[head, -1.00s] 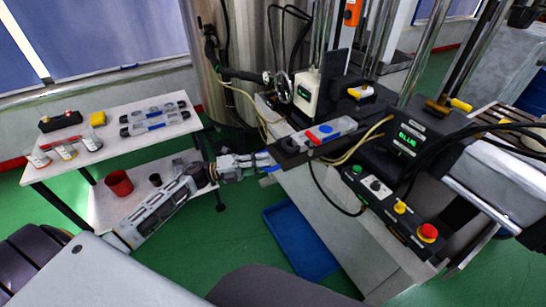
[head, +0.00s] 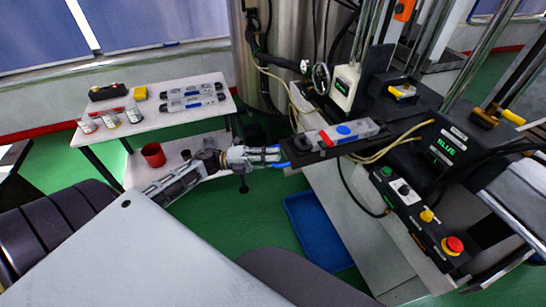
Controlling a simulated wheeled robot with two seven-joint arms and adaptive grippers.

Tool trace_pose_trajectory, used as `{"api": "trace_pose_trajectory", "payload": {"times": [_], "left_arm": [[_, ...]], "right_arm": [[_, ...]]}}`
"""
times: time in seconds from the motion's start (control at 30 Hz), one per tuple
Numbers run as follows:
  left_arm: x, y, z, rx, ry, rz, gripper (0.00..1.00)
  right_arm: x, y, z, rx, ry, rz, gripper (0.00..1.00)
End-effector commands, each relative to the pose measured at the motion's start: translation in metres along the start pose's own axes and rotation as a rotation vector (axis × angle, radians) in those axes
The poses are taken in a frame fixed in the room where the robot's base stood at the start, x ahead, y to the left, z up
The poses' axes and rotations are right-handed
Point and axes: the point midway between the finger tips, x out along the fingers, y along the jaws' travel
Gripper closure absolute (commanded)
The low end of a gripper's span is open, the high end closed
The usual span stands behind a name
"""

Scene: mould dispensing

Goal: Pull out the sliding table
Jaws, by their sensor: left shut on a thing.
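The sliding table (head: 299,152) is a dark flat plate at the front left edge of the dispensing machine. A grey mould (head: 362,129) with a blue round knob and a red part lies on it. My left gripper (head: 282,158) reaches in from the left and is shut at the table's left end, on what looks like its blue handle (head: 282,165). The fingers hide part of the handle. My right gripper is not in view.
A control box (head: 420,215) with a red emergency button sits on the machine's front. A blue tray (head: 318,232) lies on the green floor below. A white side table (head: 157,133) at the left holds moulds and small bottles. A red cup (head: 153,155) stands on its lower shelf.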

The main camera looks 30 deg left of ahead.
Motion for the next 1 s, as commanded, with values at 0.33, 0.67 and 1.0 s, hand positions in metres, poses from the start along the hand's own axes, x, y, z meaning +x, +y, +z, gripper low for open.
{"api": "trace_pose_trajectory", "payload": {"times": [0.33, 0.67, 1.0], "left_arm": [[0.0, 0.001, 0.0, -0.001, 0.0, 0.001, 0.65], [-0.002, 0.001, 0.0, -0.001, 0.0, 0.001, 0.65], [-0.031, 0.001, 0.0, -0.002, -0.002, 0.003, 0.65]], "right_arm": [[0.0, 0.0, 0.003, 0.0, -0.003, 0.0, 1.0], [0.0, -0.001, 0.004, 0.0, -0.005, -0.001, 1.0], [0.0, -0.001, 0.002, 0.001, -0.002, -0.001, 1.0]]}}
